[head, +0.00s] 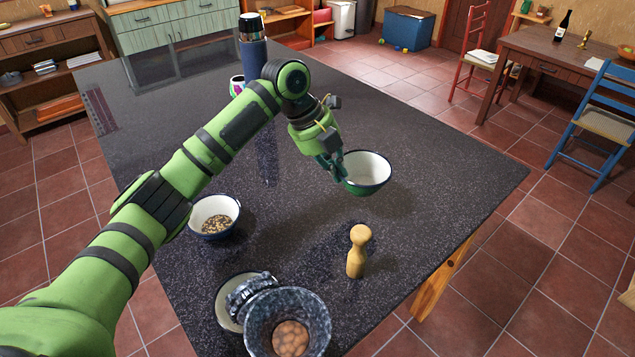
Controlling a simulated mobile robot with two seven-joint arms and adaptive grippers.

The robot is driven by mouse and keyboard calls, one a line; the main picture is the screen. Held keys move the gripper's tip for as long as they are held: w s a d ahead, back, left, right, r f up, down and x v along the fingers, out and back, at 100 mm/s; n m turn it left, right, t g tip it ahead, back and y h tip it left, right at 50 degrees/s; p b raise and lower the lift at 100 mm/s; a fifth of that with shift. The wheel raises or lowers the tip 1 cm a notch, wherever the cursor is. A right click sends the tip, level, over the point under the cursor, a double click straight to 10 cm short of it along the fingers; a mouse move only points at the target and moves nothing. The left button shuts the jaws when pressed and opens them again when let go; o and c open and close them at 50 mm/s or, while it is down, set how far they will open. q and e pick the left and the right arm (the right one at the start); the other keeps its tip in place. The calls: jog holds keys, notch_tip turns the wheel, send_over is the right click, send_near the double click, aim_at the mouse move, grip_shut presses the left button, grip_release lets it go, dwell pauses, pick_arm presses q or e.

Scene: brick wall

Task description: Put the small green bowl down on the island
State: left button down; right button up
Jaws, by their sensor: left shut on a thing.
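The small green bowl (367,187) is white inside and green outside, and it is upright over the right part of the dark stone island (440,165). My left gripper (337,172) is shut on the bowl's left rim. The bowl looks close to the island top, but I cannot tell whether it touches it. My left arm crosses the island from the lower left. My right gripper is not in view.
A wooden pepper mill (357,252) stands in front of the bowl. A blue-rimmed bowl (222,206), a speckled bowl of eggs (300,303) and a plate (222,300) are nearer. A dark blue bottle (253,58) and a cup (237,86) stand at the back. The island's right corner is clear.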

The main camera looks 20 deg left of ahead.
pick_arm(q)
jog(key=a+f, duration=0.1)
jog(key=a+f+p, duration=0.1)
jog(key=a, duration=0.1)
jog(key=w+a+f, duration=0.1)
jog(key=a, duration=0.1)
notch_tip(320, 180, down, 4)
jog(key=shift+w+a+f+p, duration=0.1)
jog(key=shift+p, duration=0.95)
jog(key=c, duration=1.8)
grip_release()
jog(key=shift+f, duration=0.15)
jog(key=o, duration=0.4)
